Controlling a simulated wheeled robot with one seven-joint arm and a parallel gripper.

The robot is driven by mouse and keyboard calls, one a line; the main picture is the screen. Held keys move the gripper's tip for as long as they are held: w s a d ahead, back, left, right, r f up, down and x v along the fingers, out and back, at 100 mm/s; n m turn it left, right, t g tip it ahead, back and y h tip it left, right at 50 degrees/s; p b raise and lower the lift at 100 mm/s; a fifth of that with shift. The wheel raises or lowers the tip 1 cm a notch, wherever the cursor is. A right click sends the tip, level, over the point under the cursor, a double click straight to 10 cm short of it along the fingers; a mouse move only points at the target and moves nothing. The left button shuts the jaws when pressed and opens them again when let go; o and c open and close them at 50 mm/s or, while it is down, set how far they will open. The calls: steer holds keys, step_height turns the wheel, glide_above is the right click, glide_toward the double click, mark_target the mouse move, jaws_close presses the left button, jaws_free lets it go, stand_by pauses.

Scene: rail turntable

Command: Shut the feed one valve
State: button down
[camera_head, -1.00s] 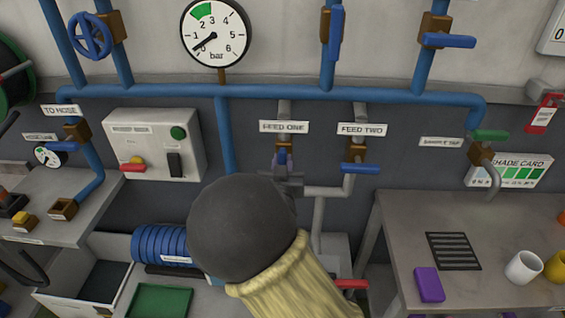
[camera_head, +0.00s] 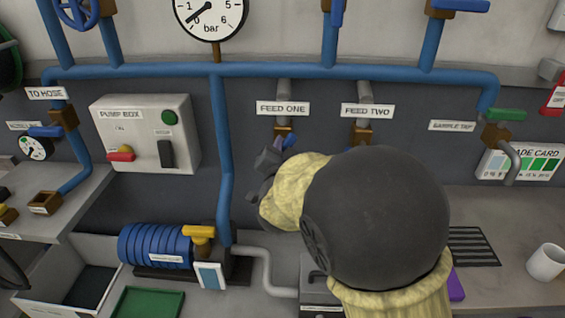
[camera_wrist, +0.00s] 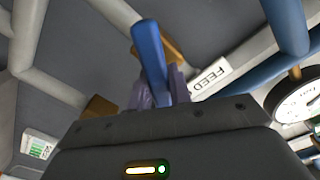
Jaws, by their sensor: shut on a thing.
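The feed one valve (camera_head: 284,133) has a brown body and a blue lever handle (camera_head: 290,141), below the FEED ONE label (camera_head: 283,108). My gripper (camera_head: 272,158) is at this handle from the lower left, shut on it. In the wrist view the blue handle (camera_wrist: 151,62) rises between my gripper's purplish fingers (camera_wrist: 158,96), with part of the FEED label (camera_wrist: 209,77) beside it.
A blue header pipe (camera_head: 290,69) runs above both feeds. The gauge (camera_head: 209,15) needle points near 0. A pump box (camera_head: 146,133) and blue pump (camera_head: 155,246) stand left. The sample tap (camera_head: 496,134) and a bench with a white mug (camera_head: 546,262) are right.

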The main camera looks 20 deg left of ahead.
steer(key=m+b, duration=0.2)
steer(key=b, duration=0.1)
steer(key=m+b, duration=0.2)
steer(key=b, duration=0.1)
steer(key=f+m+b, duration=0.1)
steer(key=m+b, duration=0.1)
steer(key=b, duration=0.1)
steer(key=shift+w+d+m, duration=0.1)
steer(key=shift+d+m, duration=0.15)
steer(key=shift+m, duration=0.05)
steer(key=m+b, duration=0.3)
steer(key=b, duration=0.1)
steer(key=shift+r+m+b, duration=0.1)
steer(key=shift+m+b, duration=0.6)
steer(key=shift+m, duration=0.2)
steer(key=c, duration=1.3)
jaws_free()
